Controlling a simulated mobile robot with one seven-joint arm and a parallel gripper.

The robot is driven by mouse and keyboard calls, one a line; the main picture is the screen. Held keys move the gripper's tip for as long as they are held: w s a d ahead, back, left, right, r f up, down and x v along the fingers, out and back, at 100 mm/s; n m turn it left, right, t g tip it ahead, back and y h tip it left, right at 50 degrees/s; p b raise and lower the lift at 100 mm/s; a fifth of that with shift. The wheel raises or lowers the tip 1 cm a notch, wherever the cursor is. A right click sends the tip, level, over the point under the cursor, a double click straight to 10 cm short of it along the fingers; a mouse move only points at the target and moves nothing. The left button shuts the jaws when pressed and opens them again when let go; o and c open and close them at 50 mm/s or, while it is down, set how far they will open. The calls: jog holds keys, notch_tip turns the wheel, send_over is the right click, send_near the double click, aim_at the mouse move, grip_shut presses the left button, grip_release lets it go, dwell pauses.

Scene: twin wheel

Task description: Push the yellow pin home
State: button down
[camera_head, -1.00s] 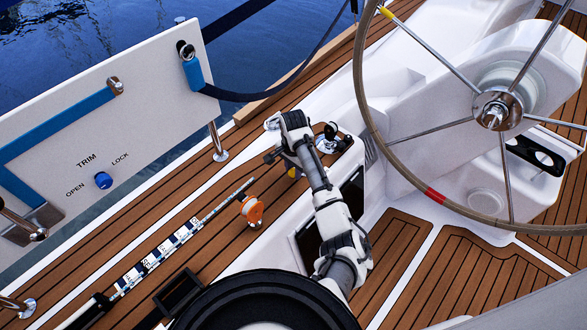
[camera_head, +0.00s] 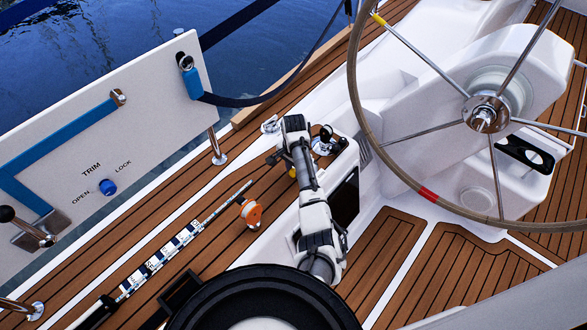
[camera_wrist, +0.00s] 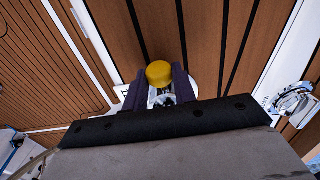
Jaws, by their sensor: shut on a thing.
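The yellow pin (camera_wrist: 159,73) shows in the wrist view as a round yellow head between my two dark fingers. My gripper (camera_wrist: 159,88) is shut on it, close above the teak deck. The pin's lower part and its seat are mostly hidden by the fingers and the gripper body. In the head view a small bit of the yellow pin (camera_head: 292,173) shows beside my arm, which hides most of the gripper. I cannot tell how deep the pin sits.
A chrome fitting with a black knob (camera_head: 325,138) stands right of my arm. An orange spool (camera_head: 250,213) and a striped scale (camera_head: 160,260) lie to the left. The white trim panel (camera_head: 150,110) borders the water. The steering wheel (camera_head: 430,198) stands at right.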

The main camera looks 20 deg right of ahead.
jog(key=c, duration=1.4)
grip_release()
jog(key=shift+w+d+r, duration=0.2)
jog(key=shift+w+d, duration=0.05)
jog(key=shift+o, duration=1.4)
jog(key=shift+s+f, duration=0.1)
jog(key=shift+f, duration=0.05)
jog(key=shift+a, duration=0.1)
notch_tip(320, 180, up, 14)
